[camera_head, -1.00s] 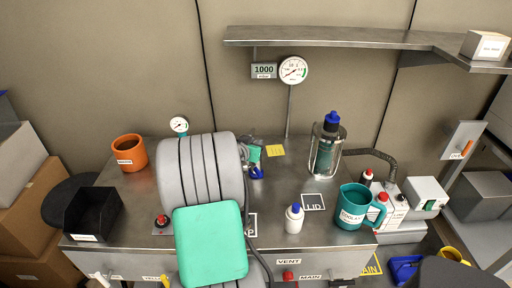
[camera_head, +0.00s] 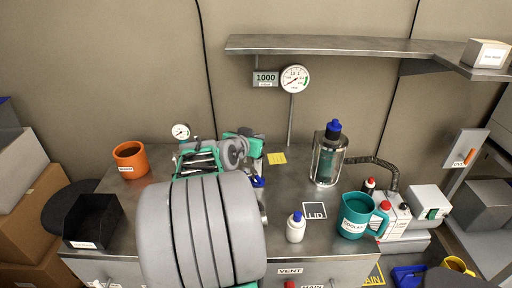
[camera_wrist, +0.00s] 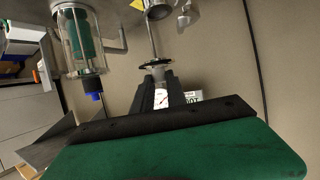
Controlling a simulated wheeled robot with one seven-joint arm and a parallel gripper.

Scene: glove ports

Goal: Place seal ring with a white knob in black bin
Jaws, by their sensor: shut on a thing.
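My gripper (camera_wrist: 159,78) shows in the wrist view with its dark fingers shut on a thin black seal ring (camera_wrist: 146,66). A small pale knob (camera_wrist: 157,62) shows at the ring's middle. The ring is seen nearly edge-on at the fingertips, and its contact with the fingers is too small to make out. The black bin (camera_head: 93,222) stands open at the table's left front in the head view, with a white label on its front. In the head view my arm covers the middle of the table, and I cannot make out the fingers or the ring there.
An orange pot (camera_head: 131,159) stands behind the bin. A white bottle (camera_head: 296,228), a clear cylinder with a blue cap (camera_head: 328,155) and a teal jug (camera_head: 358,216) stand to the right. A gauge (camera_head: 295,79) rises behind. My arm lies between these and the bin.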

